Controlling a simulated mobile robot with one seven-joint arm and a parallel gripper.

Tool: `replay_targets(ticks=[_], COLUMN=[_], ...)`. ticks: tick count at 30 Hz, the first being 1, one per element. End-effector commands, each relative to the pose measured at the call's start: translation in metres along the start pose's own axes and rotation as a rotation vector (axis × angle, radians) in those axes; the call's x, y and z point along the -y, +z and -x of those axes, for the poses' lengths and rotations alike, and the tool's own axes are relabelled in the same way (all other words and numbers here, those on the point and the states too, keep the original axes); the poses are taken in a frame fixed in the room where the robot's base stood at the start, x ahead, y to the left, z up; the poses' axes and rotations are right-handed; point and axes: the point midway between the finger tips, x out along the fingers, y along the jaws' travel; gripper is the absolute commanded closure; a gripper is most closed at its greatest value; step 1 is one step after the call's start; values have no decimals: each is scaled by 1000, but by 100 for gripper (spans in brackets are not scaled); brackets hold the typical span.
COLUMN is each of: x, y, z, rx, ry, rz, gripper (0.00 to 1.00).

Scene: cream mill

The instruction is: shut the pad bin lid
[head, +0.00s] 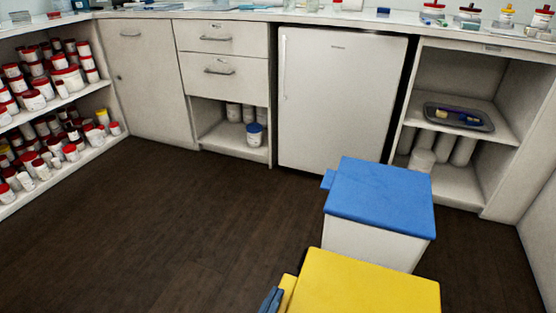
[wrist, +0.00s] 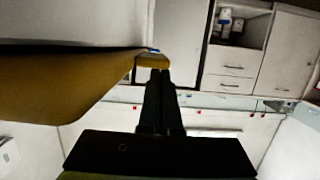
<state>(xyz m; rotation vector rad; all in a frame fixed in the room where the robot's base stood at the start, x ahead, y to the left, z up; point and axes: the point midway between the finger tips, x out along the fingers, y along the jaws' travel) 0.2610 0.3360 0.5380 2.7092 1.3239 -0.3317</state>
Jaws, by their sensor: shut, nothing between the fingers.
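Two lidded bins stand on the floor, and I cannot tell by any label which is the pad bin. The nearer has a yellow lid (head: 370,283), its body out of the head frame. The other has a blue lid (head: 380,190) lying flat on a white body (head: 368,243). The yellow lid fills the left of the wrist view (wrist: 60,90), its tab (wrist: 152,62) at my gripper's fingertips (wrist: 160,72). My gripper is shut and empty; contact with the tab is unclear. In the head view, dark bluish fingers (head: 272,300) show beside the yellow tab (head: 288,292).
Shelves of red-lidded jars (head: 55,110) line the left wall. A white fridge (head: 340,95) and drawers (head: 222,75) stand at the back. An open cubby with a grey tray (head: 458,117) is at right. The dark floor (head: 180,220) left of the bins is clear.

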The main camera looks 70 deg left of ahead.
Motion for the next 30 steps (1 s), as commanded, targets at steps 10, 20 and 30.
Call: replay_targets(ticks=[10, 20, 30], x=[1, 1, -7], y=[11, 12, -30], z=[-2, -2, -5], rx=[3, 10, -1], ry=[7, 5, 10], rz=[30, 29, 31], gripper=[100, 100, 100])
